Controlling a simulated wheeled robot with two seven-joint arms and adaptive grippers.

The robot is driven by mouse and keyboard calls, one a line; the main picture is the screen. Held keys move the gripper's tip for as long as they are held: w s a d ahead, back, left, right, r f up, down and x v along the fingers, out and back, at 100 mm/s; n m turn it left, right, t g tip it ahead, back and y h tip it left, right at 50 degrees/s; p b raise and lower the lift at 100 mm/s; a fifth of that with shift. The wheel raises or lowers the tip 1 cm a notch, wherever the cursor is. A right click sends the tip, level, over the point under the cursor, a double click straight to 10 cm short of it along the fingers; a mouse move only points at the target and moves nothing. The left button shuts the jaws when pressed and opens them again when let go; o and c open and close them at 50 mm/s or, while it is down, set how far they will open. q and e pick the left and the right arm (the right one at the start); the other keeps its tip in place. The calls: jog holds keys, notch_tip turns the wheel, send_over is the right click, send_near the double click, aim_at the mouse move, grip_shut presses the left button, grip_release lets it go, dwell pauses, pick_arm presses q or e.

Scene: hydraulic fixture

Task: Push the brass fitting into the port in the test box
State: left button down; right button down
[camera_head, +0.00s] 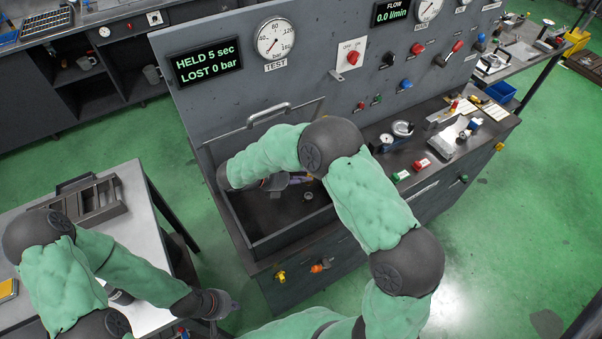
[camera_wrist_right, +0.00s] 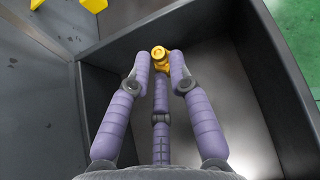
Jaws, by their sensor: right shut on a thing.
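The brass fitting (camera_wrist_right: 159,52) is between the fingertips of my right gripper (camera_wrist_right: 160,66) in the right wrist view, shut on it inside the dark test box (camera_wrist_right: 88,75). In the head view the right gripper (camera_head: 276,182) is over the box (camera_head: 300,238), largely covered by my arm, and I cannot make out the fitting there. The port cannot be made out; whether the fitting touches it is hidden. A small round grey piece (camera_head: 308,196) is on the box floor. My left gripper (camera_head: 217,303) is away from the box, beside the pale table; its jaws are unclear.
The box lid with its handle (camera_head: 268,114) is raised against the panel. The display (camera_head: 207,63) reads HELD 5 sec, LOST 0 bar. Tools and a grey block (camera_head: 447,144) lie on the bench to the right. A grey tray (camera_head: 91,199) sits on the pale table (camera_head: 150,236).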

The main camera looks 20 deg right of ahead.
dwell(0.3)
jog(key=shift+n+g, duration=0.3)
jog(key=shift+f+b, duration=0.65)
jog(key=shift+f, duration=1.8)
jog(key=shift+r, duration=0.2)
jog(key=shift+s+r+n+t+p, duration=0.1)
jog(key=shift+s+n+t+p, duration=0.1)
jog(key=shift+n+t+p, duration=0.4)
jog(key=shift+s+n+t+y, duration=0.3)
jog(key=shift+n+t, duration=0.7)
jog(key=shift+w, duration=0.1)
